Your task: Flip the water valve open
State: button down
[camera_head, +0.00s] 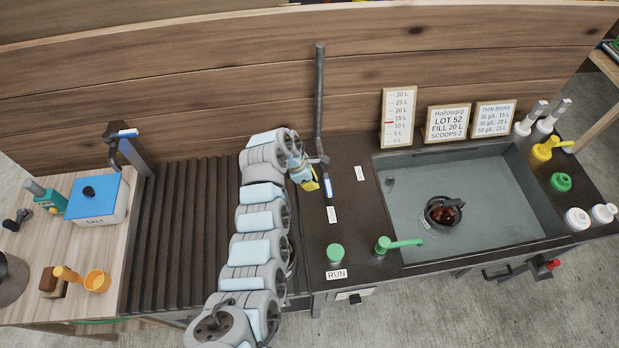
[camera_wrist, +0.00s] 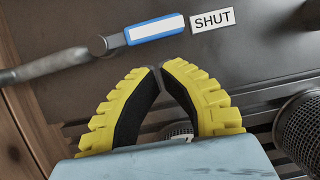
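The valve has a blue-and-white lever handle (camera_head: 330,187) at the foot of a grey upright pipe (camera_head: 319,95), left of the basin. In the wrist view the blue handle (camera_wrist: 155,29) points straight at a white label reading SHUT (camera_wrist: 212,20). My gripper (camera_head: 313,184) is just left of the handle in the head view. In the wrist view my yellow gripper fingers (camera_wrist: 160,67) converge with their tips together, with nothing seen between them. The tips are near the handle's lower side, with a small gap in the picture; height above the counter is unclear.
The basin (camera_head: 480,151) holds a dark round pot (camera_head: 443,214). A second white label (camera_head: 360,173) lies right of the handle, its text unreadable. A green RUN button (camera_head: 335,252) and green lever (camera_head: 400,244) are nearer the front. A ribbed rack (camera_head: 178,230) lies left.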

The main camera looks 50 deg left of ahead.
aim_at(327, 182)
jog(key=shift+x, duration=1.95)
jog(key=shift+n+p, duration=0.3)
jog(key=shift+p, duration=0.05)
